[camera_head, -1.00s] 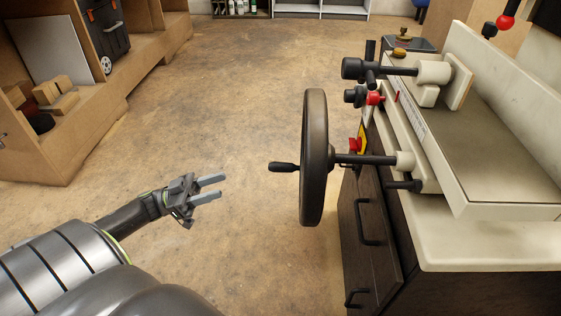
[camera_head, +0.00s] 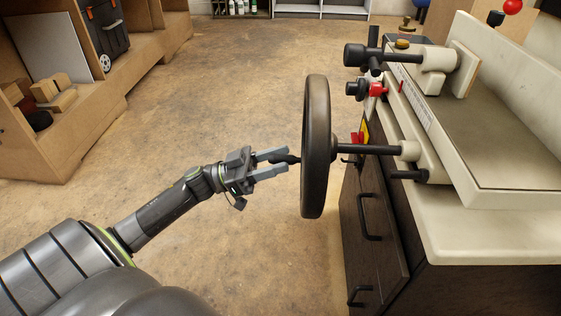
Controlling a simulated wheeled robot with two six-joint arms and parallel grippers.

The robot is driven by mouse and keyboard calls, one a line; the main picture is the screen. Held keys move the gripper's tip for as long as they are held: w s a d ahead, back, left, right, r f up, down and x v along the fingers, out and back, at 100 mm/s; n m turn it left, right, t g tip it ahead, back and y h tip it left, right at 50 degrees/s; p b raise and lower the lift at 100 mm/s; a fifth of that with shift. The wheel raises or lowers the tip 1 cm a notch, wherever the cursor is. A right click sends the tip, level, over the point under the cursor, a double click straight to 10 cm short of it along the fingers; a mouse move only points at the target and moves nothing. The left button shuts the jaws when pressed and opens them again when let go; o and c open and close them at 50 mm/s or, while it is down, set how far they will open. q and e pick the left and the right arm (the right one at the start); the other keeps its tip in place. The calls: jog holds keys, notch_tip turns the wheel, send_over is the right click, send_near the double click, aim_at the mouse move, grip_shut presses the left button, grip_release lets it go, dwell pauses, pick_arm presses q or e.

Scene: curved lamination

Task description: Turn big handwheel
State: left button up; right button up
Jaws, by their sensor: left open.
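The big handwheel (camera_head: 316,146) is dark, seen nearly edge-on, and sits on a dark shaft (camera_head: 369,149) that runs right into the machine. Its small black handle (camera_head: 287,159) sticks out to the left from the wheel. My left gripper (camera_head: 274,163) is open at the handle, with one grey finger above it and one below, so the handle lies between the fingertips. I cannot tell whether the fingers touch it. My right gripper is not in view.
The pale machine (camera_head: 490,140) stands on a dark cabinet (camera_head: 385,225) with drawer handles at the right. A red knob (camera_head: 377,89) and black levers are above the shaft. Wooden shelving (camera_head: 60,140) stands at the left. The floor (camera_head: 215,85) between is clear.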

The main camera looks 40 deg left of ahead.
pick_arm(q)
jog(key=shift+w+d+r, duration=0.25)
jog(key=shift+w+d, duration=0.1)
jog(key=shift+d, duration=0.1)
grip_shut()
